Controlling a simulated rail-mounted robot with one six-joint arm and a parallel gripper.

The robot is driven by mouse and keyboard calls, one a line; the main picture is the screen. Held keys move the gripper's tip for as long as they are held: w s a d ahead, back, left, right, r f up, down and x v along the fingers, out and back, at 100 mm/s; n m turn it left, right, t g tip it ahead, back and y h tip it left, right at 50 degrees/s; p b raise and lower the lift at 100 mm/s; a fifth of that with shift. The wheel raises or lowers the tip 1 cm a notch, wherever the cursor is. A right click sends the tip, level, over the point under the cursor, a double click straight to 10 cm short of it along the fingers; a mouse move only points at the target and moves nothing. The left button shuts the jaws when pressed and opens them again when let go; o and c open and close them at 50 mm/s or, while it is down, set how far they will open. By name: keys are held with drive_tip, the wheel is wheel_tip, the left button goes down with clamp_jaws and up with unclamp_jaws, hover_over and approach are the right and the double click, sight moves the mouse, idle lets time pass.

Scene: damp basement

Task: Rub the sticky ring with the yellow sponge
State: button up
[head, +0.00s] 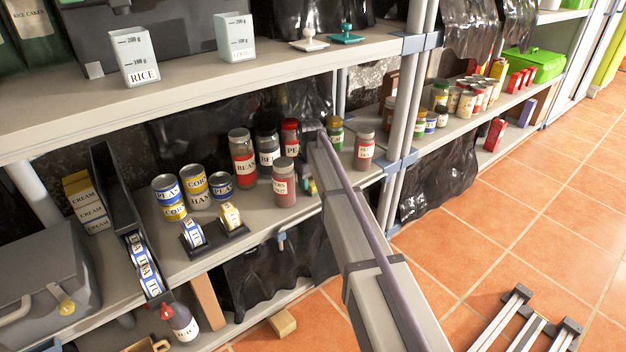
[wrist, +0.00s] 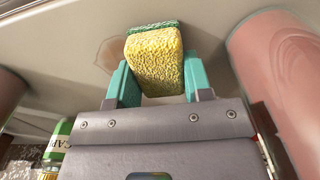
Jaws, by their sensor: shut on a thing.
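In the wrist view the yellow sponge (wrist: 155,62) with a green backing sits between the teal fingers of my gripper (wrist: 156,78), which is shut on it. The sticky ring (wrist: 110,53) shows as a faint brownish stain on the pale shelf surface, just left of the sponge. The sponge covers part of that surface, and I cannot tell whether it touches it. In the head view my arm reaches in among the jars on the middle shelf and hides most of the gripper.
A large reddish jar (wrist: 282,70) stands close on the right in the wrist view, and another (wrist: 8,92) at the left edge. In the head view several jars, such as the bean jar (head: 243,160), crowd around my arm. An upper shelf (head: 260,72) hangs above.

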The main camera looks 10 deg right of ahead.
drive_tip(key=shift+r, duration=0.1)
wheel_tip(320, 180, up, 6)
drive_tip(key=p, duration=0.6)
wheel_tip(320, 180, up, 3)
drive_tip(key=p, duration=0.3)
drive_tip(key=shift+f+b, duration=0.55)
drive_tip(key=shift+f, duration=0.1)
drive_tip(key=shift+f, duration=0.1)
